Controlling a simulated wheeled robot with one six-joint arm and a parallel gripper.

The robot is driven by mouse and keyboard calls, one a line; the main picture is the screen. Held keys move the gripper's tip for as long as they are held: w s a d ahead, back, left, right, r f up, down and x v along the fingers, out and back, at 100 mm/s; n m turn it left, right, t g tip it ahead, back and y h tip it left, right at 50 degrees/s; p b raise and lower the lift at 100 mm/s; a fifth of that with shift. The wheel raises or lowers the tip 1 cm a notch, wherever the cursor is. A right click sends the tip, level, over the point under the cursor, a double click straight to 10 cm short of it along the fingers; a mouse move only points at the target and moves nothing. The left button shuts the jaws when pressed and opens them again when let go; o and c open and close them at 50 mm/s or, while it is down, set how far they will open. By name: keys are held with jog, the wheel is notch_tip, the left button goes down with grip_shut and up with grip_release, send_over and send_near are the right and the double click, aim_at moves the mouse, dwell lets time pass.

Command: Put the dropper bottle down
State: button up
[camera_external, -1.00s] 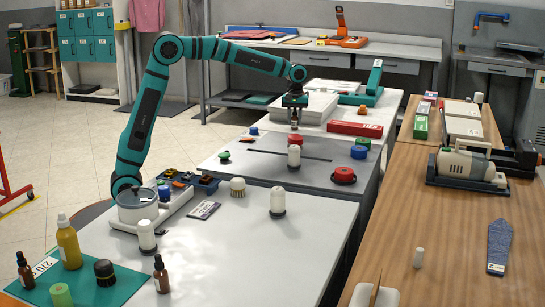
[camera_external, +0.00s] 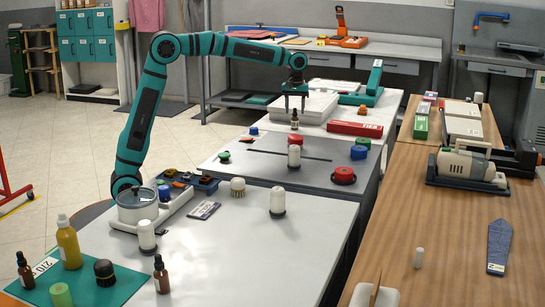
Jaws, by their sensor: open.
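A small brown dropper bottle (camera_external: 295,120) with a dark top stands upright at the near edge of the white table area, just behind the grey board. My gripper (camera_external: 294,108) is open above it, with a finger on each side of the bottle's top. I cannot tell whether the fingers touch it. Two other brown dropper bottles stand at the front left, one on the green mat (camera_external: 26,270) and one at its right edge (camera_external: 161,274).
A red lidded container (camera_external: 295,140) and a white bottle (camera_external: 294,157) stand close in front on the grey board (camera_external: 262,173). A red box (camera_external: 355,129) lies to the right. A white case (camera_external: 307,105) lies behind.

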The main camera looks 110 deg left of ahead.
notch_tip(320, 180, up, 7)
jog(key=shift+f, duration=0.1)
dwell(0.3)
jog(key=shift+d, duration=0.15)
jog(key=s+d+r+m+t+y, duration=0.1)
jog(key=s+d+r+m+t, duration=0.2)
jog(key=d, duration=0.7)
jog(key=s+d+r+m+t+y, duration=0.1)
jog(key=s+d+r+m+t, duration=0.2)
jog(key=d+r, duration=0.45)
jog(key=s+d+r+m+t+y, duration=0.1)
jog(key=d+r+m+t, duration=0.2)
jog(key=d, duration=0.9)
jog(key=s+d+r+m+t+h, duration=0.1)
jog(key=s+d+m+t+h, duration=0.2)
jog(key=s+d+m+t, duration=0.5)
jog(key=s+d+m, duration=0.3)
jog(key=s+d, duration=0.6)
jog(key=s, duration=0.3)
jog(key=shift+d+r, duration=0.15)
jog(key=shift+r, duration=0.05)
